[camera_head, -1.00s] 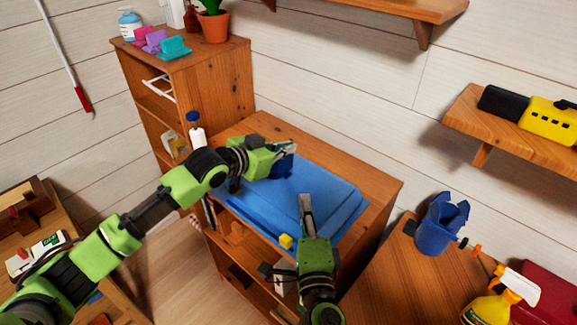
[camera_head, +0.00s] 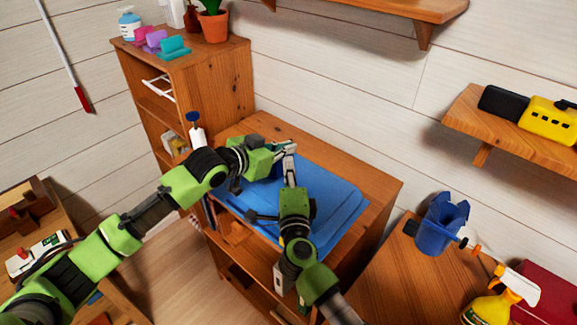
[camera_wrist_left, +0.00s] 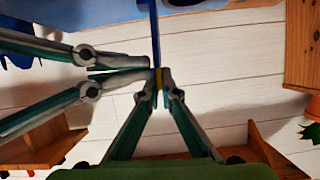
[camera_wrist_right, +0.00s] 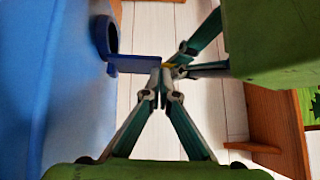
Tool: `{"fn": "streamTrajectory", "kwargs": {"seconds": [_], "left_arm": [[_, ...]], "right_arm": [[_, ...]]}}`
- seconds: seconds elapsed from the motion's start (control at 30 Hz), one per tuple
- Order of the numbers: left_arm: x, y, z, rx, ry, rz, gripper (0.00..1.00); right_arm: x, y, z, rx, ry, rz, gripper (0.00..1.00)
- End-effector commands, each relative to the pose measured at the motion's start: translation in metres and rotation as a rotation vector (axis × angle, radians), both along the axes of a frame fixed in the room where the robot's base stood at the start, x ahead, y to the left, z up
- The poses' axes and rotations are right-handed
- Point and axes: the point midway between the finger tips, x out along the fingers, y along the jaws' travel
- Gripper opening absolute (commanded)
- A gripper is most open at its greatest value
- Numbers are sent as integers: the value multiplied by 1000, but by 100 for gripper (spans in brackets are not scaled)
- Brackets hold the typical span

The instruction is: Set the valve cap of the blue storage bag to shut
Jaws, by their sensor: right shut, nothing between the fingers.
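The blue storage bag (camera_head: 330,190) lies flat on the wooden cabinet top. In the right wrist view its side (camera_wrist_right: 60,90) fills the left, with a dark blue round valve (camera_wrist_right: 103,38) standing out. The valve cap (camera_wrist_right: 133,63) sticks out from the valve as a flat flap, open, with a yellow tip. It shows edge-on in the left wrist view (camera_wrist_left: 155,35). My left gripper (camera_head: 291,147) appears closed on the yellow tip. My right gripper (camera_wrist_right: 157,80) is shut and empty, its fingertips beside the flap's outer end, close to the left fingertips. Exact contact is unclear.
A taller shelf (camera_head: 205,75) with a potted plant (camera_head: 214,24) stands behind left. A desk at right holds a blue cup (camera_head: 440,222) and a yellow spray bottle (camera_head: 492,298). A wall shelf (camera_head: 510,125) is at upper right.

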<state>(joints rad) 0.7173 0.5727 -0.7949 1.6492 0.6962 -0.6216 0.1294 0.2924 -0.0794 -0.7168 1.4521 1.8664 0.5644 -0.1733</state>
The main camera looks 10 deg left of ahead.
Motion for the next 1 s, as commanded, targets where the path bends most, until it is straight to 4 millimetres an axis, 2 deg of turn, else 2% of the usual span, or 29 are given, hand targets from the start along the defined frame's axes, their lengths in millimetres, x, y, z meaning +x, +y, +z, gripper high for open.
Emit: {"fn": "streamTrajectory", "kwargs": {"seconds": [0.03,0.7,0.8,1.0], "left_arm": [[-1,2,-5,7,8,3,0],[-3,-2,-5,2,11,-5,0],[-4,-4,-5,0,11,-7,21],[-3,-2,-5,2,10,-5,21]], "right_arm": [[0,0,0,0,0,0,0],[7,11,3,0,-3,3,0],[7,11,4,1,-3,4,0],[7,11,4,2,-4,3,0]]}}
